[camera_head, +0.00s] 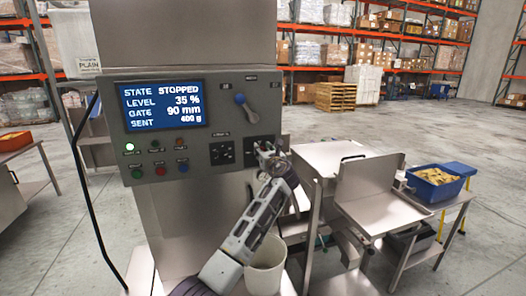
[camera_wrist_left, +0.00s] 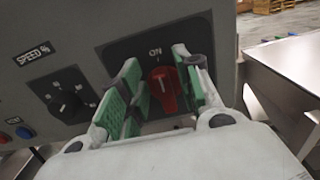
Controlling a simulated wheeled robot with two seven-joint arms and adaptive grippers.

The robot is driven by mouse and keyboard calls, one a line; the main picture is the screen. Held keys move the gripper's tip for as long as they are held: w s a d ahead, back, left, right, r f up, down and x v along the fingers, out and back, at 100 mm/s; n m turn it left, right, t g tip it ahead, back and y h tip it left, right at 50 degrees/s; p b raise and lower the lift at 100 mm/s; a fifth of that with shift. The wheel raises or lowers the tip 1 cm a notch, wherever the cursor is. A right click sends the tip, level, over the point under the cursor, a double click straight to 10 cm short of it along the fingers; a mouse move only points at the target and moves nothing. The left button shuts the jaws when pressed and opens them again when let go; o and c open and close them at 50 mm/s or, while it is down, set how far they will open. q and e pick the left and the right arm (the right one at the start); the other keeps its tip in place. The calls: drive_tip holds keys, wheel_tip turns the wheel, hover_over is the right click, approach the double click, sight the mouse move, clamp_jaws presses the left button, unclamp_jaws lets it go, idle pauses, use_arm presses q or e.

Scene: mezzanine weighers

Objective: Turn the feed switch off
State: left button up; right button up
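The feed switch (camera_wrist_left: 164,90) is a red rotary knob on a dark square plate, with "ON" printed above it. Its grip stands roughly upright, towards the ON mark. My left gripper (camera_wrist_left: 160,72) is open, with one green-padded finger on each side of the red knob; I cannot tell whether either pad touches it. In the head view my left gripper (camera_head: 268,150) is at the lower right of the grey control panel (camera_head: 205,100) and hides most of the switch. The panel display (camera_head: 162,106) reads STATE STOPPED, LEVEL 35 %, GATE 90 mm, SENT 400 g. My right gripper is not in view.
A black speed dial (camera_wrist_left: 70,100) sits just left of the switch. A blue-knobbed lever (camera_head: 241,100) is above on the panel, and several buttons (camera_head: 160,170) are at lower left. A white bucket (camera_head: 266,268) is below my arm. Steel tables (camera_head: 375,212) stand right.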

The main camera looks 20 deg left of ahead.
use_arm(q)
clamp_jaws()
drive_tip(key=shift+a+n, duration=0.1)
drive_tip(key=shift+n, duration=0.3)
drive_tip(key=shift+s+a+f+n+b, duration=0.4)
drive_tip(key=shift+n+b, duration=0.85)
drive_tip(key=shift+n, duration=1.65)
drive_tip(key=shift+s+a+f+n+b, duration=0.1)
drive_tip(key=shift+a+f+n+b, duration=0.3)
drive_tip(key=shift+n+b, duration=1.7)
drive_tip(key=shift+s+a+f+n+b, duration=0.2)
drive_tip(key=shift+f+n+b, duration=0.35)
drive_tip(key=shift+n, duration=3.15)
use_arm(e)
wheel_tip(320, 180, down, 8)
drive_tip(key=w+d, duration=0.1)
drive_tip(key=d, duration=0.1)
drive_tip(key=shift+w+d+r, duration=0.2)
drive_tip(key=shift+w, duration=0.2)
